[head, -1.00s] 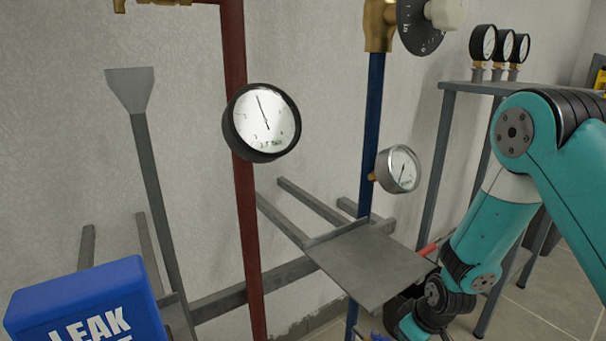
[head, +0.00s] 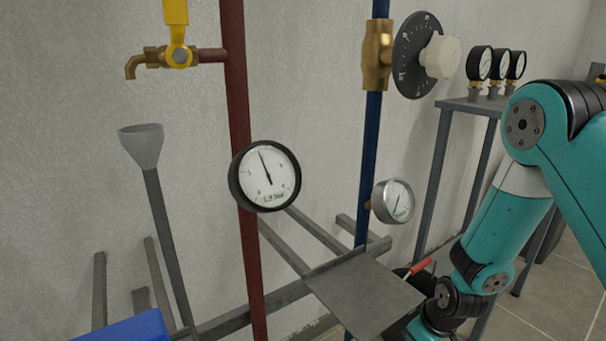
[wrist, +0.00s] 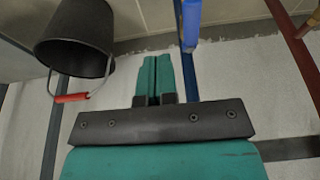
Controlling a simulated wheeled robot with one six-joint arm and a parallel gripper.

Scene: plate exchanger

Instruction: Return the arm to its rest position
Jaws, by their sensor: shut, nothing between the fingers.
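My teal arm comes in from the right in the head view and bends down behind the grey metal plate at the lower right. My gripper (wrist: 153,80) shows in the wrist view with its two teal fingers closed together and nothing between them. In the head view the gripper itself is hidden behind the plate and below the picture's edge. In the wrist view a black bucket (wrist: 75,35) with a red handle grip hangs or stands left of the fingers, apart from them. A blue pipe (wrist: 190,60) runs just to their right.
A grey plate (head: 365,290) lies close beside my arm. The red pipe (head: 238,100) carries a black gauge (head: 265,176). The blue pipe carries a silver gauge (head: 393,201) and a dial (head: 415,58). A side shelf (head: 470,104) holds several gauges. Floor (head: 540,290) shows at right.

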